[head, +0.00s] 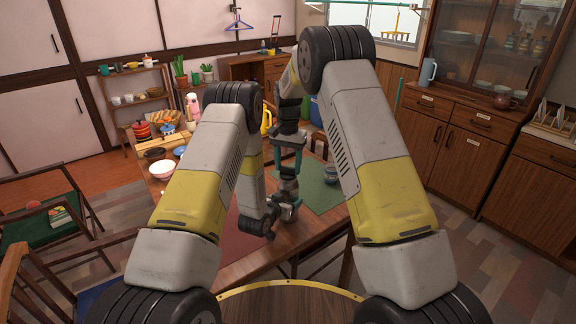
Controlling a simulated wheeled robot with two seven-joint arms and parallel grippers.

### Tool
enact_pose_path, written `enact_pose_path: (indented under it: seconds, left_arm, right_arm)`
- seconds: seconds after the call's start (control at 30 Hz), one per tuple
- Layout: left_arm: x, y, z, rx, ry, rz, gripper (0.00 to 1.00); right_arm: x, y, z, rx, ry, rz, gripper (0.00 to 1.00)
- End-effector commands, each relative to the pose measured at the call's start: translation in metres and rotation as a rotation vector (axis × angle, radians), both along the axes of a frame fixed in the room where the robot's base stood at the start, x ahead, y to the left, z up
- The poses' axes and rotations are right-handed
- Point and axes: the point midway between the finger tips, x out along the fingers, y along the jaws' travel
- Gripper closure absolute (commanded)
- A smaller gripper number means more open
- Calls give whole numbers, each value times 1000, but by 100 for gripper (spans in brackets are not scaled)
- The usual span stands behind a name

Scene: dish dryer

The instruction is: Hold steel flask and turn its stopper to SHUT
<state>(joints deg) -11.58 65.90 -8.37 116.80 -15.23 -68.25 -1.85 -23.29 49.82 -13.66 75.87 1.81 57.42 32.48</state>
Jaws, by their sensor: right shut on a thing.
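The steel flask (288,188) appears as a small grey metallic body at the middle of the table, partly covered by my grippers. My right gripper (290,168), with teal fingers, comes down from above and is shut at the flask's top. The stopper is hidden there, and its SHUT mark cannot be read. My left gripper (284,211) reaches in low from the left beside the flask's lower part. Its fingers are too small and covered to tell whether they are closed on the body.
A bowl-like pot (331,173) stands right of the flask on a green mat (318,190). A reddish mat (232,240) lies on the left. The table's near strip (300,239) is clear.

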Motion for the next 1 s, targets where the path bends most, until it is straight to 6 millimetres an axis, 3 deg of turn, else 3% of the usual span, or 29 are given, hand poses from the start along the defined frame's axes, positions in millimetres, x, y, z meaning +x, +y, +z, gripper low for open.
enact_pose_path:
  seconds: [0.5,1.0]
  left_arm:
    - [0,0,0,0,-1,0,100]
    - [0,0,0,0,-1,0,100]
  right_arm:
    - [1,0,1,-1,-4,-442,88]
    - [1,-1,1,0,-3,-616,88]
